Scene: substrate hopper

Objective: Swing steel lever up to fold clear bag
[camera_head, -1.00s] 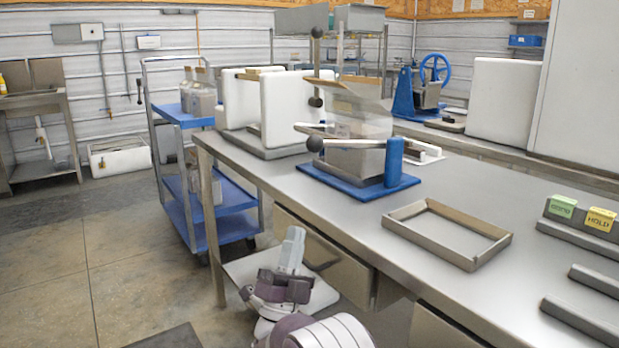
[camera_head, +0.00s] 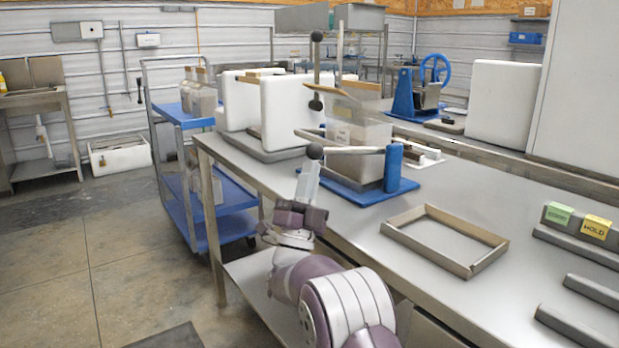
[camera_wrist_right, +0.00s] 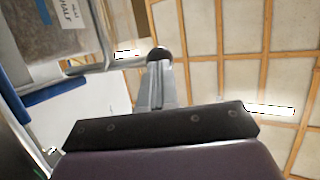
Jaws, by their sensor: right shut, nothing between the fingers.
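The clear bag (camera_head: 362,108) stands upright in the press on a blue base (camera_head: 400,188), its clear top rising above the grey-brown filled part. The steel lever (camera_head: 352,150) runs level across the bag's front from a blue post (camera_head: 393,166) to a black ball knob (camera_head: 315,151). My right gripper (camera_head: 309,176) is shut and empty, pointing up just below the knob. In the right wrist view, the fingertips (camera_wrist_right: 158,66) are at the knob (camera_wrist_right: 158,54), with the lever (camera_wrist_right: 95,69) to the left; contact is unclear. The labelled bag (camera_wrist_right: 55,35) shows upper left. My left gripper is out of view.
A vertical rod with black balls (camera_head: 316,70) stands behind the lever. An open metal frame (camera_head: 440,240) lies on the steel table (camera_head: 500,195). White blocks (camera_head: 290,105) stand behind, and a blue cart (camera_head: 225,222) is left. Green and yellow signs (camera_head: 597,226) are at right.

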